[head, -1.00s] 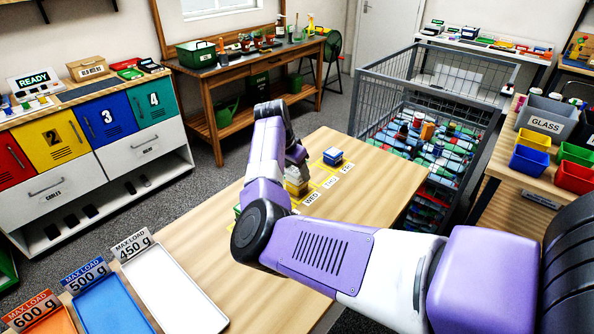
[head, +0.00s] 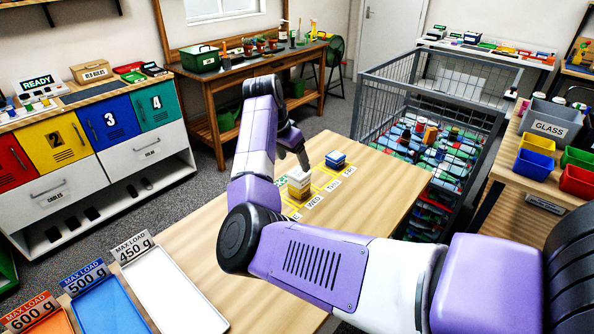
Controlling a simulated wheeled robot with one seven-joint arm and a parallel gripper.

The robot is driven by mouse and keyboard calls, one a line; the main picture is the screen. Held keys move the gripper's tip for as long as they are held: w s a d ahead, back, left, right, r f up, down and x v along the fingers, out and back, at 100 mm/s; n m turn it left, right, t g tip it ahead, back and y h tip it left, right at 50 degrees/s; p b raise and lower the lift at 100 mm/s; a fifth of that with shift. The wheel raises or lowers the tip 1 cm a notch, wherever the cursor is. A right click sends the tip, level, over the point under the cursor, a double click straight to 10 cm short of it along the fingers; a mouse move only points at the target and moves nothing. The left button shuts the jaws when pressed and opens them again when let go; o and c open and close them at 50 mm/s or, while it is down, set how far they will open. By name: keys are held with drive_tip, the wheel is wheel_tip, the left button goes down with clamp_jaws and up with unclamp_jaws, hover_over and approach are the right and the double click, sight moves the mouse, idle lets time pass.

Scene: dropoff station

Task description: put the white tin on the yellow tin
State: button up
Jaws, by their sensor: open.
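The white tin (head: 299,174) sits on top of the yellow tin (head: 299,191) in a small stack on the wooden table. The stack looks upright; its exact alignment is too small to tell. My gripper (head: 293,158) is open, just above and behind the stack in the head view. It appears apart from the white tin, with its fingertips small and partly hidden by their angle.
A blue tin (head: 336,159) stands on the day-labelled strip (head: 324,187) to the right. A green item (head: 281,182) shows left of the stack. White (head: 170,290) and blue (head: 107,305) trays lie at the front left. A wire cage (head: 440,75) stands beyond the table.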

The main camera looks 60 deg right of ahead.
drive_tip(key=shift+v, duration=2.1)
